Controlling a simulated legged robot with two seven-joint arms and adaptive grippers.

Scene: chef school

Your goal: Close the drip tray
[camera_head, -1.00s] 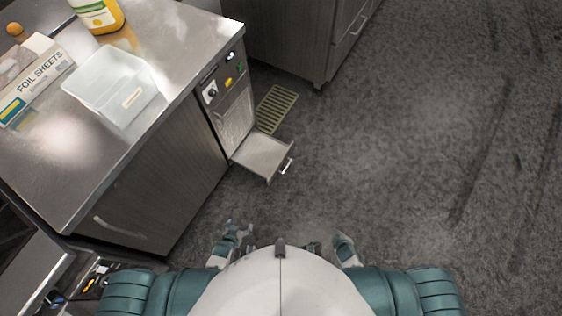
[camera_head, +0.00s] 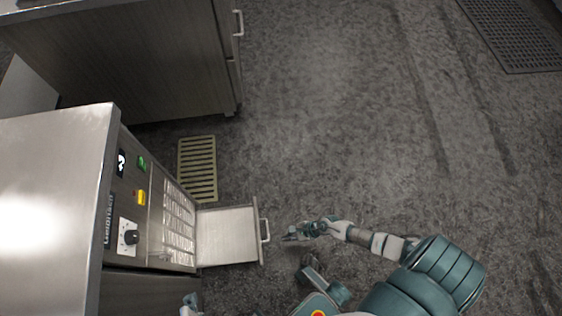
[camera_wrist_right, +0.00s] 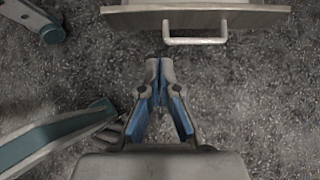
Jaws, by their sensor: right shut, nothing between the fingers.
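The drip tray (camera_head: 228,237) is a shallow metal drawer, pulled out low from the front of the steel appliance (camera_head: 150,215). Its bar handle (camera_head: 265,231) faces right. In the right wrist view the tray's front edge (camera_wrist_right: 240,19) and handle (camera_wrist_right: 196,40) are at the top. My right gripper (camera_head: 291,237) is just right of the handle, apart from it. In the wrist view its fingers (camera_wrist_right: 158,66) are shut and empty, pointing toward the tray front, a little left of the handle. A small pale part at the bottom edge may be my left gripper (camera_head: 190,306); its fingers cannot be made out.
A yellowish floor grate (camera_head: 197,168) lies beyond the tray. A dark cabinet (camera_head: 140,60) stands at the back left. The floor to the right is clear, with a dark mat (camera_head: 515,35) far off.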

